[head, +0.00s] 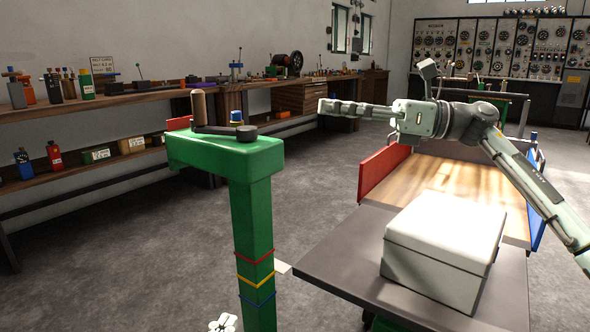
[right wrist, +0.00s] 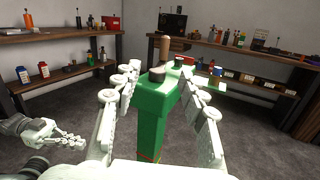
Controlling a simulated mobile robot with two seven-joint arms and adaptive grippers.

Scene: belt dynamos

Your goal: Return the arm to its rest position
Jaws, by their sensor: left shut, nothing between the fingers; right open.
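My right gripper (head: 326,107) reaches in from the right in the head view, points left and is empty. In the right wrist view its white fingers are spread wide (right wrist: 160,74). A green post (head: 255,215) stands to its left, apart from it. On the post's top lies a dark crank (head: 225,130) with an upright brown handle (head: 199,107). In the right wrist view the handle (right wrist: 164,48) shows beyond and between the fingertips. My left gripper (head: 222,323) is low at the bottom edge of the head view, beside the post, mostly cut off. It is shut and empty (right wrist: 62,137).
A white box (head: 445,245) sits on a dark-topped cart (head: 345,262) below my right arm. A red panel (head: 383,172) borders a wooden surface behind it. Shelves with bottles (head: 90,200) line the left wall. Grey floor lies open between post and shelves.

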